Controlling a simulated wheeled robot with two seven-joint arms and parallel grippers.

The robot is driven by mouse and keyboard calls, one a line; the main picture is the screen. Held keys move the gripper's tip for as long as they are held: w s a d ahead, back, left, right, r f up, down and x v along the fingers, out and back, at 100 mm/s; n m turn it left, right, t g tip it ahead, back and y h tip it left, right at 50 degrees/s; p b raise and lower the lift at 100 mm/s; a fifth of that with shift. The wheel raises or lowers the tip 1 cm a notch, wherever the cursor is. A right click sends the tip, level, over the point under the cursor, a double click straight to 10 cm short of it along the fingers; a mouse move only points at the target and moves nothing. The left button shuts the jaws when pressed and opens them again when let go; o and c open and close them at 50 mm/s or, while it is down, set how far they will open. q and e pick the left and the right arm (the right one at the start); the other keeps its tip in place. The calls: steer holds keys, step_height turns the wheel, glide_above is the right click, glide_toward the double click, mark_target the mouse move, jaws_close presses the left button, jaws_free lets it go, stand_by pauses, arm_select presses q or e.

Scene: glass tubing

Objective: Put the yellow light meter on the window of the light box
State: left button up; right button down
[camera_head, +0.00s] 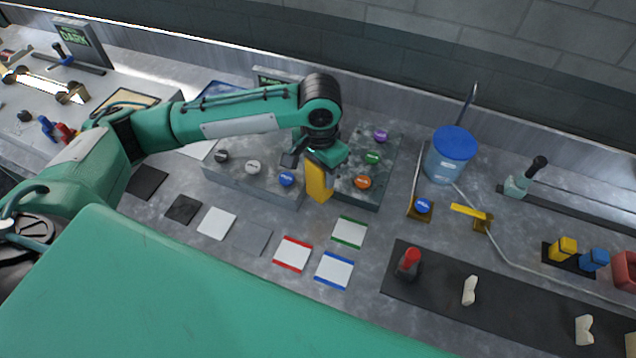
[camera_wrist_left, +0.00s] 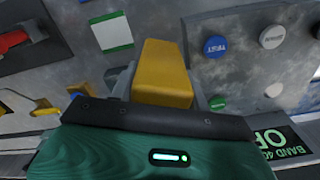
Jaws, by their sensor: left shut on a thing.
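The yellow light meter (camera_head: 318,182) is a plain yellow block, held over the bench beside the two grey button boxes. My left gripper (camera_head: 317,162) is shut on it from above. In the left wrist view the meter (camera_wrist_left: 162,72) sits between the fingers of my left gripper (camera_wrist_left: 162,98). I cannot tell whether its lower end touches the bench. I cannot tell for sure which thing is the light box; a tan-framed dark panel (camera_head: 122,97) lies on the pale unit at the left, partly behind my arm. My right gripper is not in view.
One button box (camera_head: 250,184) and a darker one (camera_head: 384,188) flank the meter. Coloured-edged cards, such as the green one (camera_head: 349,232), lie in front. A blue-lidded tub (camera_head: 449,155) stands to the right. A dark mat (camera_head: 440,285) holds a red-topped object (camera_head: 409,262).

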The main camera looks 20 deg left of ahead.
mark_target(319, 189)
arm_select(q)
steer(key=shift+f+p, duration=0.5)
steer(key=shift+f, duration=3.1)
steer(key=o, duration=1.1)
steer(key=shift+f, duration=0.1)
